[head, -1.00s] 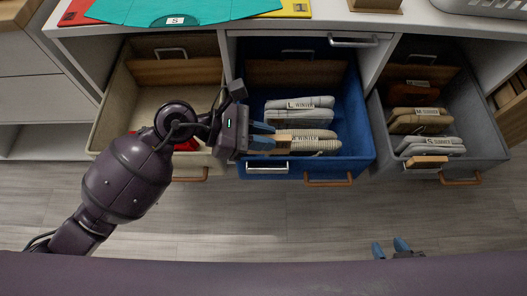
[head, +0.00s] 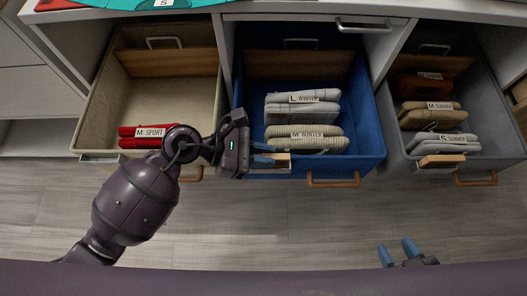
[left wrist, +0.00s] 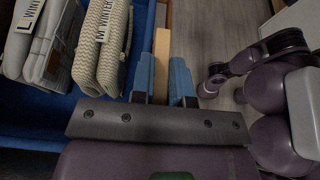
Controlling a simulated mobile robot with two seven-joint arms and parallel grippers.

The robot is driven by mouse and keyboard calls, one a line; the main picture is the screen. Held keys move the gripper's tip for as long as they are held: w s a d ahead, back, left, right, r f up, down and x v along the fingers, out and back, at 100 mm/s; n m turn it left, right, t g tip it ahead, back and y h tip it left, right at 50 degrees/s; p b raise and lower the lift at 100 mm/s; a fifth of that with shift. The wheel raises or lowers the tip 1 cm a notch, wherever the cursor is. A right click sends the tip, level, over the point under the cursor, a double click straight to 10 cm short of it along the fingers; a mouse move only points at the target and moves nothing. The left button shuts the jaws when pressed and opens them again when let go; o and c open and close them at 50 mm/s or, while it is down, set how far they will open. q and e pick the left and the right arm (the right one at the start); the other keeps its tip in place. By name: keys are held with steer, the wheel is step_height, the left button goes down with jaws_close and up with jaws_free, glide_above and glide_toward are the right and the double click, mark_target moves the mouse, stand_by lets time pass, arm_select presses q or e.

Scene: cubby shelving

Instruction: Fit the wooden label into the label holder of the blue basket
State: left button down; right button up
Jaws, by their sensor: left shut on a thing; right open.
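The blue basket (head: 364,130) is pulled out in the middle of the shelving, with folded winter clothes inside. My left gripper (head: 270,158) is at the left part of its front rim, shut on the wooden label (head: 283,160). In the left wrist view, the label (left wrist: 162,62) is a pale wooden strip between the blue fingers (left wrist: 166,80), beside the basket's wall. The blue basket's label holder (head: 270,172) is a metal frame just below the label; whether the label is inside it I cannot tell. My right gripper (head: 401,253) is open and empty above the floor.
A beige basket (head: 98,120) with red clothes stands open at left. A grey basket (head: 397,150) with folded summer clothes stands open at right; its holder carries a wooden label (head: 440,160). A wooden handle (head: 333,183) sticks out from the blue basket. The floor in front is clear.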

arm_select(q)
steer(key=shift+f, duration=0.1)
arm_select(e)
steer(key=shift+f, duration=0.1)
arm_select(q)
steer(key=c, duration=1.6)
jaws_free()
steer(key=shift+f, duration=0.1)
steer(key=o, duration=0.5)
steer(key=shift+r, duration=0.25)
steer(key=shift+a+r, duration=0.15)
steer(key=shift+a, duration=0.15)
steer(key=p+v, duration=0.2)
steer(key=v, duration=0.9)
steer(key=shift+a, duration=0.2)
arm_select(e)
steer(key=shift+s+d+m, duration=0.1)
steer(key=shift+s+m, duration=0.15)
steer(key=shift+m, duration=0.05)
